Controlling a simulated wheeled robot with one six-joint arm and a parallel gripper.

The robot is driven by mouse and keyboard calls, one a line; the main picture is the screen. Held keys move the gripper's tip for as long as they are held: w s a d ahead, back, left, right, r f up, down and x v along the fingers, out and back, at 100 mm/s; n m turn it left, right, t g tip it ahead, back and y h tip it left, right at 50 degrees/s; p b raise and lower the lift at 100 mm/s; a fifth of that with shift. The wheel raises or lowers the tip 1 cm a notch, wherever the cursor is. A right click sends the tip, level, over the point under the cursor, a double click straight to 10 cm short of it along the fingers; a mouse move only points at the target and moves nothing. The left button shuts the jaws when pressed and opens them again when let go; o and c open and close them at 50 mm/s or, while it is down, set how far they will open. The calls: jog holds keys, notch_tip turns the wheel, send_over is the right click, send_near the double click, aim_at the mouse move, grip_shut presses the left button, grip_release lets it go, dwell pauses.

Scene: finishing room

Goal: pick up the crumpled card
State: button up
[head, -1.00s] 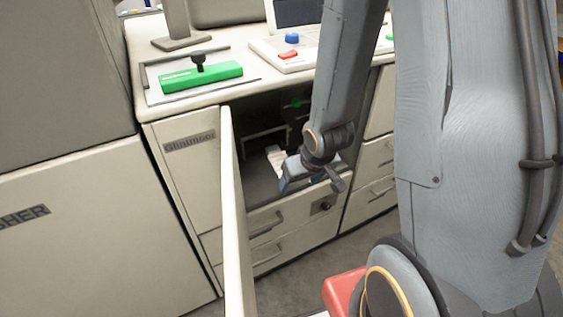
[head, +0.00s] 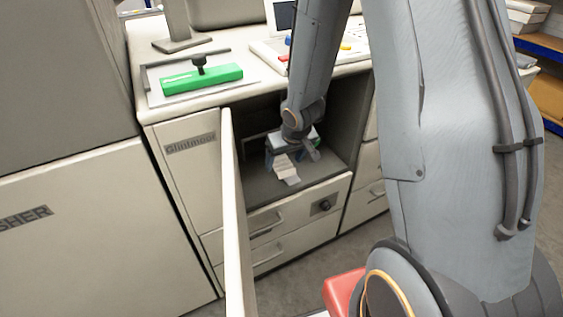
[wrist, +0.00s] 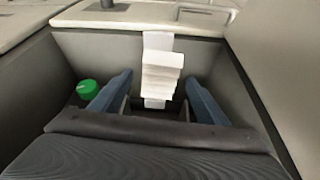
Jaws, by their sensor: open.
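The crumpled card (head: 285,168) is a white, pleated strip on the floor of the open cabinet compartment in the head view. In the wrist view the card (wrist: 161,75) stretches away between and beyond my fingers. My gripper (head: 284,150) is inside the compartment, at the card's far end, and partly hidden by my wrist. In the wrist view my gripper (wrist: 158,92) has its two blue fingers wide apart, one on each side of the card's near part. I cannot tell whether either finger touches it.
The open cabinet door (head: 232,215) stands edge-on left of the opening. Compartment walls close in on both sides. A green round thing (wrist: 87,89) lies left of the left finger. A green block with a black knob (head: 201,76) sits on the worktop above.

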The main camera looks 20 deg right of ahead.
jog(key=shift+w+a+f, duration=0.1)
jog(key=shift+w+f, duration=0.25)
jog(key=shift+w, duration=0.4)
jog(key=shift+w+f, duration=0.1)
jog(key=shift+f, duration=0.1)
jog(key=shift+f, duration=0.25)
jog(key=c, duration=1.1)
